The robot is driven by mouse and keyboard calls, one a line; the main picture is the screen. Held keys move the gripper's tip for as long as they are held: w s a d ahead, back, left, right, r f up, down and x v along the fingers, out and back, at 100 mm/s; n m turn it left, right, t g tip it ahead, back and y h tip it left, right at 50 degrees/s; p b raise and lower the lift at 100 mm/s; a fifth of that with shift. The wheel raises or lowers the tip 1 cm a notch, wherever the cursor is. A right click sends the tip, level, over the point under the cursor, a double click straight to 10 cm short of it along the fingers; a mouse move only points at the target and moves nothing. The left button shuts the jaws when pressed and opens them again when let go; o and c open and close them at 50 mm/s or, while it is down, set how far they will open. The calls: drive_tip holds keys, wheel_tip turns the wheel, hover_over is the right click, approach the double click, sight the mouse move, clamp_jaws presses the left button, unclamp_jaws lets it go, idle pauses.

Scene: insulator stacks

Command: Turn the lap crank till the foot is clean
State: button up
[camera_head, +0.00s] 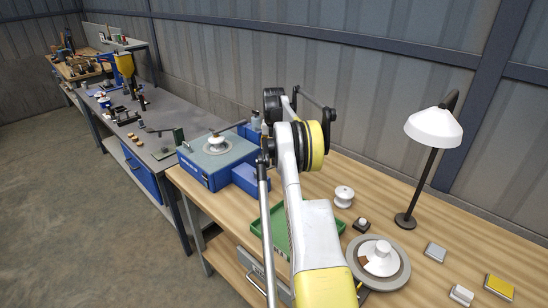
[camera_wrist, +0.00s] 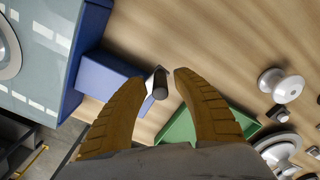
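The blue lap box (camera_head: 207,172) with a pale top stands at the bench's left end. A white insulator (camera_head: 217,142) sits on its round plate, with a dark bar above it. Its pale top (camera_wrist: 38,48) also shows at the left of the wrist view. A short dark cylindrical handle on a metal piece, seemingly the crank handle (camera_wrist: 160,88), shows between my gripper's fingertips (camera_wrist: 158,78). My gripper is open, with gaps visible on both sides of the handle; depth is unclear. In the head view my arm hides the gripper. The insulator's underside is hidden.
A blue bin (camera_head: 252,181) adjoins the box. A green tray (camera_head: 256,227), white spool (camera_head: 343,196), grey disc with an insulator (camera_head: 401,272), lamp (camera_head: 433,128) and small blocks (camera_head: 435,252) occupy the bench. A grey bench (camera_head: 176,117) stands beyond.

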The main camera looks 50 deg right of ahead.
drive_tip(key=shift+r, duration=0.1)
wheel_tip(320, 180, up, 12)
idle(0.6)
